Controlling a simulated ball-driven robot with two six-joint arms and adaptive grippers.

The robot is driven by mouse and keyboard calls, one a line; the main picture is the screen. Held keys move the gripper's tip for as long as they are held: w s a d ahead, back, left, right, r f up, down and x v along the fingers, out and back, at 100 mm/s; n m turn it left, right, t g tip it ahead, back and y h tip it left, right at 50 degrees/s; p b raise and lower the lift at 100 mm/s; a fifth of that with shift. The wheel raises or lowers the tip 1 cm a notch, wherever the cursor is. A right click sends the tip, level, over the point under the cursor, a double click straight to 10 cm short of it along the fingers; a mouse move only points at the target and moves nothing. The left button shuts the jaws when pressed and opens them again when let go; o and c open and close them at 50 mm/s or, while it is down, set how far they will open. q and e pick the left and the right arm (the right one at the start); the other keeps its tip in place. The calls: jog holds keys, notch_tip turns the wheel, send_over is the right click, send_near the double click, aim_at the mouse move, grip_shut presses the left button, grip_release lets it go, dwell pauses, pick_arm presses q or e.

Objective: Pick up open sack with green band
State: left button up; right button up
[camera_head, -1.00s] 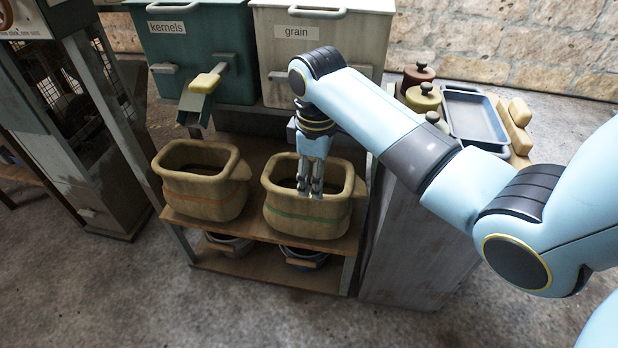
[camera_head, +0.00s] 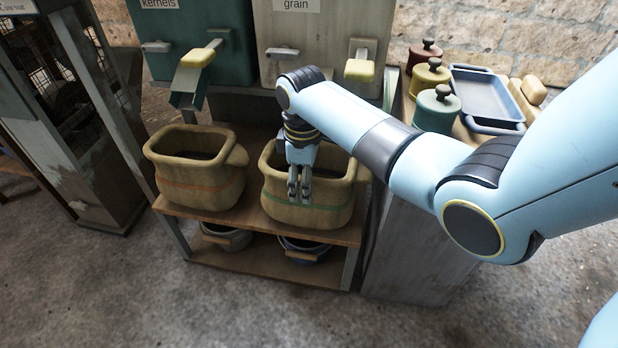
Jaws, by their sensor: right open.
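The open sack with a green band (camera_head: 325,205) stands upright on the wooden shelf, below the bin labelled grain. My right gripper (camera_head: 299,196) points down in front of the sack's opening and near wall, with its fingers open. I cannot tell whether the fingers touch the sack or stand clear of it. The fingers hide part of the sack's rim and band. My left gripper is not in view.
A similar sack with an orange band (camera_head: 200,180) stands to the left on the same shelf (camera_head: 250,221). Pots (camera_head: 303,250) sit on the lower shelf. Lidded canisters (camera_head: 436,110) and a tray (camera_head: 487,98) stand on the cabinet at right. Dispenser handles (camera_head: 361,68) jut out above.

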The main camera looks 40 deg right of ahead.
jog(key=shift+f, duration=0.15)
grip_shut()
dwell(0.4)
